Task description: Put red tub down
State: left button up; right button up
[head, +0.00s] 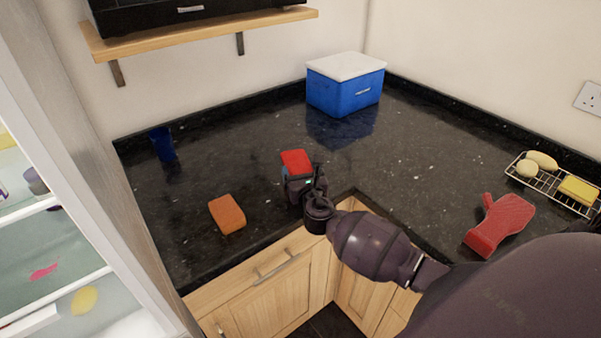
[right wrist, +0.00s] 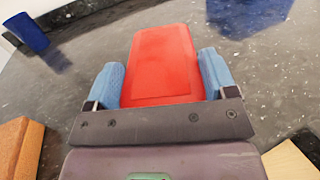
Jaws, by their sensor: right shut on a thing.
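The red tub (head: 296,160) is at the inner corner of the dark granite counter (head: 330,165). My right gripper (head: 299,178) is shut on it. In the right wrist view the red tub (right wrist: 163,62) sits between the two blue fingertips (right wrist: 163,85), one on each side. The gripper body hides the tub's near lower part. I cannot tell whether its base touches the counter. My left gripper is not in view.
An orange sponge block (head: 227,214) lies left of the gripper. A blue cup (head: 162,144) stands at the back left, a blue cool box (head: 345,84) at the back. A red mitt (head: 499,224) and a wire rack (head: 551,184) are at right. Counter between them is clear.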

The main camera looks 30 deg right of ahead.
jog(key=o, duration=1)
jog(key=shift+r, duration=0.1)
jog(key=v, duration=1.2)
jog(key=shift+s+a+f+m+g+y, duration=0.9)
jog(key=shift+s+f+m, duration=1.75)
jog(key=shift+m, duration=2.6)
jog(key=shift+s+a+f+m+g+y, duration=0.9)
jog(key=shift+s+f+m, duration=1.7)
jog(key=shift+m, duration=2.7)
jog(key=shift+s+a+f+m+g+y, duration=0.9)
jog(key=shift+s+f+m, duration=0.85)
jog(key=shift+s+m, duration=2.65)
jog(key=shift+w+m, duration=0.75)
jog(key=shift+w, duration=0.15)
